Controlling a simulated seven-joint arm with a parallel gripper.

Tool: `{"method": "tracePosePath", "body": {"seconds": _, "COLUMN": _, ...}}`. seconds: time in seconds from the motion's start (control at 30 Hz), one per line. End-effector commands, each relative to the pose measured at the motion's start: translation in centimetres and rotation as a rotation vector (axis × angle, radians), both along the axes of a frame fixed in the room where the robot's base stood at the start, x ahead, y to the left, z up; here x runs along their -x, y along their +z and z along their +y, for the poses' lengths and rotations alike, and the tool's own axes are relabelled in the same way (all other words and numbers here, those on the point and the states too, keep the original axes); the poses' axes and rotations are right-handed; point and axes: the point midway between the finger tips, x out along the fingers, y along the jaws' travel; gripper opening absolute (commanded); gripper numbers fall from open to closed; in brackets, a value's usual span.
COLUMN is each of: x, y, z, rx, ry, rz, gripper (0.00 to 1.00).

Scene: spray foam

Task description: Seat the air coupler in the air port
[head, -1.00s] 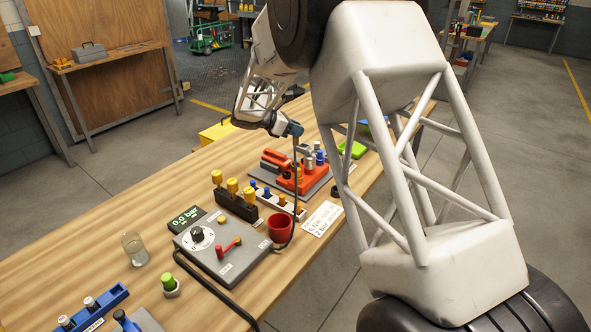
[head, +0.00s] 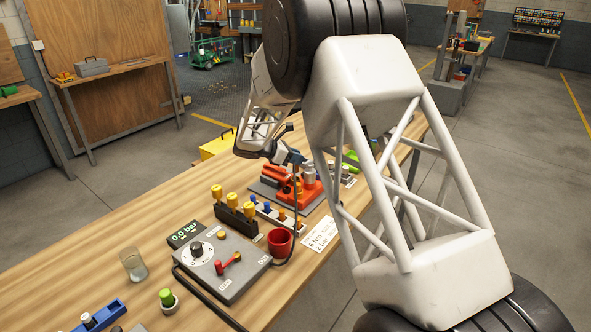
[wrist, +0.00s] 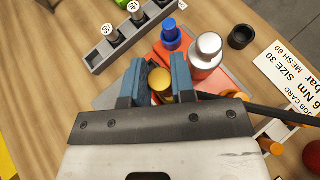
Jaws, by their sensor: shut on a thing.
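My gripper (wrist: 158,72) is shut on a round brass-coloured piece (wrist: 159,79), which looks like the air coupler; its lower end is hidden. In the head view my gripper (head: 296,158) is low over the red fixture (head: 308,190), and a dark hose (head: 295,205) hangs down from it. In the wrist view the red and orange fixture (wrist: 207,80) lies just beyond and below the fingers, with a silver-topped cylinder (wrist: 206,50) and a blue knob (wrist: 171,33) close by. I cannot make out the air port, or whether the coupler touches it.
A grey control box (head: 222,264) with a dial and red lever stands nearer on the bench, beside a red cup (head: 280,242). A rack with yellow-topped pieces (head: 234,210) is behind it. A black ring (wrist: 241,37) and job card (wrist: 290,75) lie right of the fixture.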

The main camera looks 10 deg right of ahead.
Motion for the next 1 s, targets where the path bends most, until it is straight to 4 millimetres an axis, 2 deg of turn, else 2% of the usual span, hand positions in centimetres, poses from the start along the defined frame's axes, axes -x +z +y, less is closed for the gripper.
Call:
{"method": "tracePosePath", "body": {"seconds": 0.4, "x": 0.0, "y": -4.4, "z": 0.0, "rx": 0.001, "ry": 0.001, "rz": 0.003, "gripper": 0.00}}
{"method": "tracePosePath", "body": {"seconds": 0.93, "x": 0.0, "y": -5.1, "z": 0.0, "rx": 0.000, "ry": 0.000, "rz": 0.001, "gripper": 0.00}}
{"method": "tracePosePath", "body": {"seconds": 0.97, "x": 0.0, "y": -5.1, "z": 0.0, "rx": 0.000, "ry": 0.000, "rz": 0.001, "gripper": 0.25}}
{"method": "tracePosePath", "body": {"seconds": 1.0, "x": 0.0, "y": -5.1, "z": 0.0, "rx": 0.000, "ry": 0.000, "rz": 0.000, "gripper": 0.31}}
